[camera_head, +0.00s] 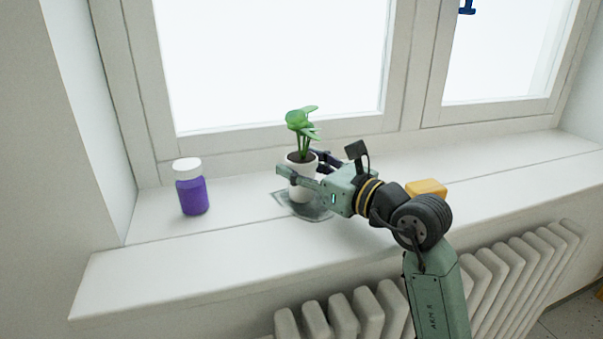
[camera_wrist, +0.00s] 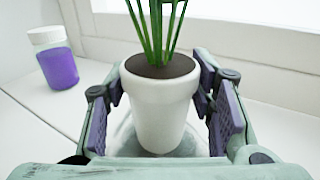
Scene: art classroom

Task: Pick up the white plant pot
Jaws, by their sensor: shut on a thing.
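The white plant pot (camera_head: 301,192) holds dark soil and a green leafy plant (camera_head: 302,122). It is upright over the windowsill, at the middle of the head view. My gripper (camera_head: 303,168) reaches in from the right with one finger on each side of the pot. In the wrist view, the pot (camera_wrist: 159,118) sits between the two purple-padded fingers of my gripper (camera_wrist: 160,98), which is shut on it. A finger crosses part of the pot in the head view. I cannot tell whether its base touches what lies under it.
A grey, see-through flat piece (camera_head: 318,213) lies beneath the pot on the white windowsill (camera_head: 240,240). A purple jar with a white lid (camera_head: 192,190) stands to the left. A yellow block (camera_head: 427,188) lies behind my arm. The window is behind; a radiator (camera_head: 365,310) is below.

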